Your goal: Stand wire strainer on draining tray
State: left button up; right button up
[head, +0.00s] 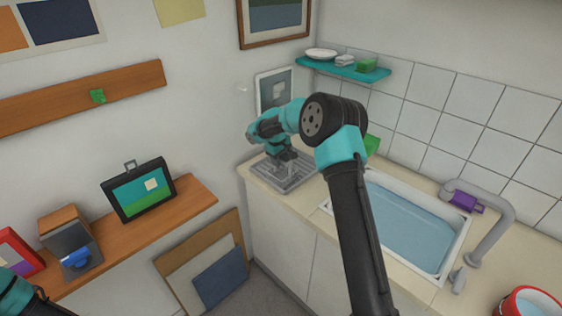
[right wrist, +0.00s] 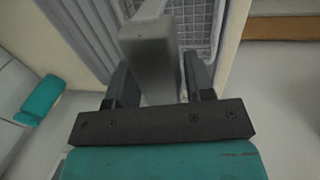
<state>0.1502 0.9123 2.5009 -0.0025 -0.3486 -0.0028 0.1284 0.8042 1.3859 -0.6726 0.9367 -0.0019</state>
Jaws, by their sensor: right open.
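The draining tray (head: 303,178) is a grey ridged tray on the counter's far left corner; its ridges also show in the right wrist view (right wrist: 88,38). The wire strainer (right wrist: 198,22) shows there as a grey wire grid at the tray. A plain grey block (right wrist: 150,55), which seems to be its handle, stands between my right fingers. My right gripper (head: 284,157) is open, low over the tray, with its fingers (right wrist: 160,75) on either side of the block. In the head view the arm and gripper hide much of the strainer. My left gripper is out of view.
The sink (head: 410,225) with water lies right of the tray, with a grey tap (head: 492,230) beside it. A framed panel (head: 273,88) leans against the wall behind. A teal shelf (head: 340,69) holds dishes above. A red bucket (head: 528,303) stands at the lower right.

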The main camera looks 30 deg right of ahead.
notch_tip(320, 180, up, 10)
jog(key=a, duration=0.2)
jog(key=shift+s+r, duration=0.15)
jog(key=shift+s, duration=0.1)
dwell(0.4)
jog(key=s+a+f, duration=0.1)
jog(key=a+f, duration=0.1)
jog(key=f, duration=0.2)
jog(key=s+a+f+y, duration=0.1)
jog(key=a+f, duration=0.1)
jog(key=f, duration=0.2)
jog(key=s+a+f+y, duration=0.1)
jog(key=a+f, duration=0.1)
jog(key=f, duration=0.2)
jog(key=shift+s+f, duration=0.3)
jog(key=shift+s, duration=0.05)
jog(key=s+a+f+m+y, duration=0.1)
jog(key=s+a+f, duration=0.3)
jog(key=s+f, duration=0.25)
jog(key=s+a+f+m+y, duration=0.1)
jog(key=s+a+f+y, duration=0.15)
jog(key=s+f, duration=0.4)
jog(key=s+a+f+y, duration=0.1)
jog(key=s+a+f, duration=0.4)
jog(key=s+f, duration=0.15)
jog(key=s+a+f+m, duration=0.1)
jog(key=s+m, duration=0.1)
jog(key=s, duration=1.2)
jog(key=shift+a+f+m, duration=0.15)
jog(key=shift+m, duration=0.25)
